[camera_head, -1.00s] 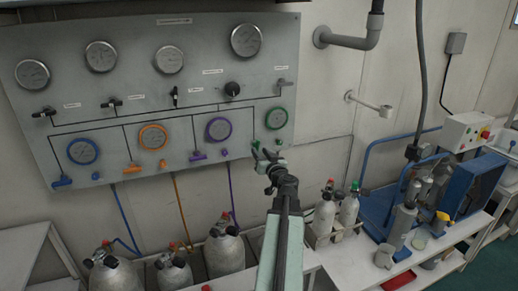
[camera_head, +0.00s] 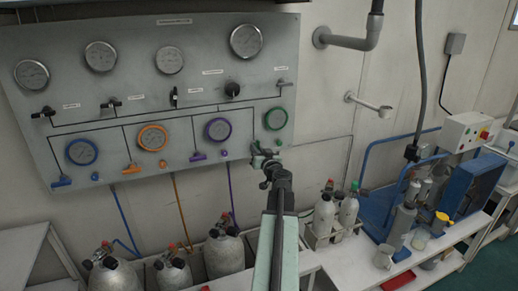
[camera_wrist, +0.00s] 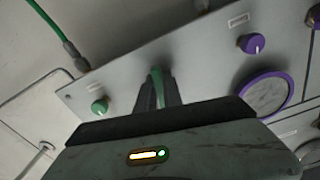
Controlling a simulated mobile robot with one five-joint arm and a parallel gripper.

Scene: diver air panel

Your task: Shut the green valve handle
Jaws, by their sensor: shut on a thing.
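The green valve handle (camera_wrist: 157,76) shows in the wrist view as a short green bar between the two dark fingers of my gripper (camera_wrist: 157,92). My gripper is shut on it. In the head view my gripper (camera_head: 263,158) is at the lower right part of the grey panel (camera_head: 110,112), just below the green-rimmed gauge (camera_head: 276,118). There my fingers cover much of the handle, so its exact angle is hard to tell. A small green knob (camera_wrist: 99,106) sits beside the handle in the wrist view.
Blue (camera_head: 62,182), orange (camera_head: 131,168) and purple (camera_head: 198,156) handles line the panel's lower edge to the left. The purple gauge (camera_wrist: 263,92) is beside my gripper in the wrist view. Grey cylinders (camera_head: 223,252) stand below.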

